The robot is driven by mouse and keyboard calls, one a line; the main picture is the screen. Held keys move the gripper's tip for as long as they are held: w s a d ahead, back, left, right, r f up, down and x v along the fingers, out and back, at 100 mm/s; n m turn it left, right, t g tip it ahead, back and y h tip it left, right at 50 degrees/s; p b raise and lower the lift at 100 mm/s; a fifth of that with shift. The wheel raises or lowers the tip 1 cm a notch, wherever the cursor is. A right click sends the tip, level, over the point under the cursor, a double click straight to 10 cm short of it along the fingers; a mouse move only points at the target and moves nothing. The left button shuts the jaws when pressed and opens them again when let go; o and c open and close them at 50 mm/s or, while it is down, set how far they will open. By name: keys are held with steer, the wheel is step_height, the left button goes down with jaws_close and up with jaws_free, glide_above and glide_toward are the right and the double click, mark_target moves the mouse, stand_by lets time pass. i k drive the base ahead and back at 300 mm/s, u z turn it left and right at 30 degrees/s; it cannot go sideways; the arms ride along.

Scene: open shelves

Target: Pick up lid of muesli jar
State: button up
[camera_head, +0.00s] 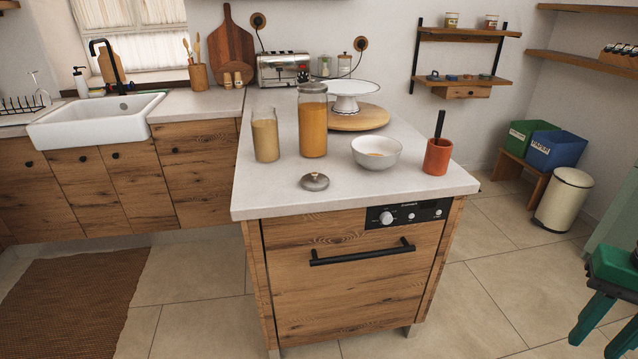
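A small grey round lid (315,181) with a knob on top lies on the pale countertop (250,200), near the front edge of the counter. Behind it to the left stands a clear jar (265,137) with tan contents and no lid on it. Behind it stands a taller jar (313,128) with orange contents and a grey lid on top. I cannot read any label that tells which jar holds muesli. My gripper is not in view.
A white bowl (376,152) and an orange-red pot (437,157) with a dark handle stand right of the jars. A cake stand (350,90) on a round board is behind. A green-topped, stool-like object (612,268) is at the right edge. Tiled floor is open right of the counter.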

mark_target(314, 181)
steer(key=z, duration=0.05)
steer(key=i, duration=1)
steer(key=u, duration=0.05)
